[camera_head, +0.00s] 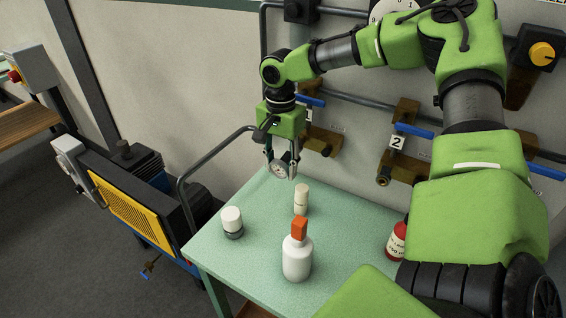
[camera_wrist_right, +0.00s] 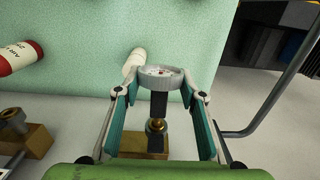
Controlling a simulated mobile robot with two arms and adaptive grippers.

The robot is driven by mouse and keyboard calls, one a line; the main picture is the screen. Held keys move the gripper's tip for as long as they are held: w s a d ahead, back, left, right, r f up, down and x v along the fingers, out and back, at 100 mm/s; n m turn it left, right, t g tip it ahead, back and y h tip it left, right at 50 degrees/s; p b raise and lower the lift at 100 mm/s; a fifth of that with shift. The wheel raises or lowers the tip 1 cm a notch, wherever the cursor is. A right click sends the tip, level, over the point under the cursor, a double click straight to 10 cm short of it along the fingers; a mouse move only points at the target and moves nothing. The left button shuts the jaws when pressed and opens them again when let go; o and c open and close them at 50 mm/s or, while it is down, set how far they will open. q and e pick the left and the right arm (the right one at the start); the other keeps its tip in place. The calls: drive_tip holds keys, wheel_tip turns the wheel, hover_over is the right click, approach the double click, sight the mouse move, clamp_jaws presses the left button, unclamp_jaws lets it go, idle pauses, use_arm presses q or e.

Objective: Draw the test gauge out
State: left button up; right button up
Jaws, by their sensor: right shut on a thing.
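The test gauge (camera_head: 280,170) has a round white dial in a grey case. My right gripper (camera_head: 281,173) is shut on it above the far left part of the table, in front of the wall. In the right wrist view the gauge (camera_wrist_right: 160,73) sits between the two fingertips, with its dial facing up in the picture. A dark stem runs from it toward a brass fitting (camera_wrist_right: 157,126) on a brass block (camera_wrist_right: 143,144). I cannot tell whether the stem is still seated in that fitting. My left gripper is not in view.
The green table (camera_head: 262,205) holds a white bottle with an orange cap (camera_head: 297,258), a white-capped jar (camera_head: 232,222), a small cream bottle (camera_head: 301,199) and a red bottle (camera_head: 397,242). Brass valves with blue handles (camera_head: 413,131) and pipes line the wall. A bent rail (camera_head: 183,190) stands left.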

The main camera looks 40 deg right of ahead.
drive_tip(key=shift+s+a, duration=0.1)
drive_tip(key=shift+a, duration=0.25)
drive_tip(key=shift+a, duration=0.15)
drive_tip(key=shift+s+a, duration=0.15)
drive_tip(key=shift+a, duration=0.3)
drive_tip(key=shift+s, duration=0.1)
